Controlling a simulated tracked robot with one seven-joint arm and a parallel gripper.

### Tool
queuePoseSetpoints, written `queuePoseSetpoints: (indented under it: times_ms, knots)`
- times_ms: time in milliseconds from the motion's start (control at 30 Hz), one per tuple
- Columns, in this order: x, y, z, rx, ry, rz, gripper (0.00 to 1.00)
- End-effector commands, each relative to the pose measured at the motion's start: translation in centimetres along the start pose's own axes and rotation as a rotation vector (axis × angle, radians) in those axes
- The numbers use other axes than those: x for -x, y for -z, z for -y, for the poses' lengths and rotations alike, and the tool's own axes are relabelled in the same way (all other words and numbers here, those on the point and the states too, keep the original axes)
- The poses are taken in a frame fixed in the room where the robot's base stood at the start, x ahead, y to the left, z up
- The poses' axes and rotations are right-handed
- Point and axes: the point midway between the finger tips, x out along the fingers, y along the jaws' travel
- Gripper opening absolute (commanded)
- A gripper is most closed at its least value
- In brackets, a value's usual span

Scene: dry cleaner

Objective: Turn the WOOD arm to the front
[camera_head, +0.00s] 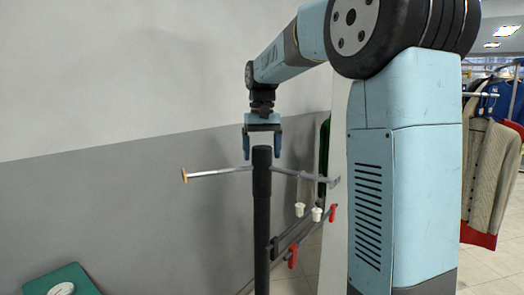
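A black upright post (262,215) stands in the middle with thin metal arms on it. The arm with the wood-coloured tip (184,175) points left from near the top of the post. Another metal arm (300,175) points right from about the same height. My gripper (262,147) hangs fingers-down at the post's top, its two blue fingers spread apart on either side of it in the picture. Nothing shows between the fingers except the post's top; whether they touch it or stand behind it I cannot tell.
Right of the post are white knobs (317,214) and red-tipped parts (292,257). My blue column hides much of the right side. Clothes (490,175) hang at far right. A green item with a white dial (62,289) sits bottom left. The wall behind is bare.

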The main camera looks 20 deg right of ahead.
Motion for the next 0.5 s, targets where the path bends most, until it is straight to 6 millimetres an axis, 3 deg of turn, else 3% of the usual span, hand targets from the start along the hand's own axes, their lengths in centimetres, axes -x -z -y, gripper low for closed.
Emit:
queuePoseSetpoints:
  times_ms: [67, 500]
  knots:
    - [0.01, 0.00, 0.02, 0.000, 0.000, 0.000, 0.77]
    - [0.02, 0.00, 0.05, 0.001, 0.000, 0.000, 0.35]
